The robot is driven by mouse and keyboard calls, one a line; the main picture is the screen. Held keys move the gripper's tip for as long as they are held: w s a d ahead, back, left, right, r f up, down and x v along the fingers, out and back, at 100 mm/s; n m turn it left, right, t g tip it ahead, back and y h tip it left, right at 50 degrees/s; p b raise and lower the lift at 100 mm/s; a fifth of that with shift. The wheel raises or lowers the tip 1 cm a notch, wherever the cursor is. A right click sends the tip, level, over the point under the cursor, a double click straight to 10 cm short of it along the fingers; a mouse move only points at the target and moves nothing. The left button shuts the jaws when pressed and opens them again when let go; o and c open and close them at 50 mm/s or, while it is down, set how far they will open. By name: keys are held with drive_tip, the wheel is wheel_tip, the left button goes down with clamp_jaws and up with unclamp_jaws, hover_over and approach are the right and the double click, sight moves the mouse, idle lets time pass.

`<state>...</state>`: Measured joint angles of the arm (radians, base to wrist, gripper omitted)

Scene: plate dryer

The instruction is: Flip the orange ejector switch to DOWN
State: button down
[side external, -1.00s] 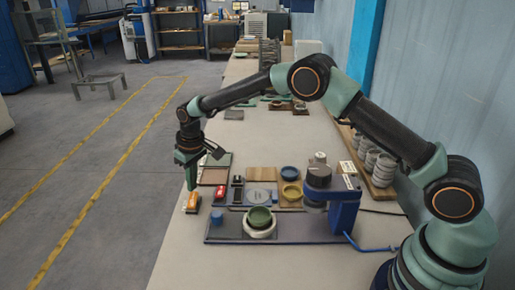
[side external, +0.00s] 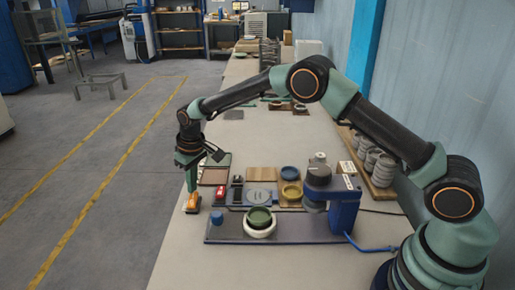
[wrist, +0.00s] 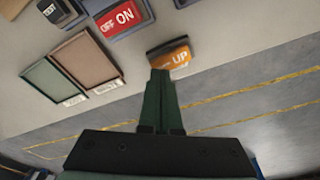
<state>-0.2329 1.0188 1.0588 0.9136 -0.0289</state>
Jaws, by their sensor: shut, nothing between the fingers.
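The orange ejector switch (side external: 193,205) sits at the left edge of the bench in the side view. In the wrist view the orange switch (wrist: 177,55) shows the word UP on its visible face. My gripper (side external: 191,190) points down at the switch from above. In the wrist view my gripper (wrist: 161,73) is shut and empty, its green fingertips at the near edge of the switch. The tips overlap part of the switch there, and I cannot tell whether they touch it.
A red ON/OFF switch (wrist: 122,17) and a dark TEST switch (wrist: 55,10) stand beside the orange one. Two flat framed panels (wrist: 88,60) lie nearby. The bench edge is close by.

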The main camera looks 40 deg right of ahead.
sight(194, 194)
drive_tip(key=shift+f, duration=0.7)
idle(0.3)
drive_tip(key=shift+r, duration=3.55)
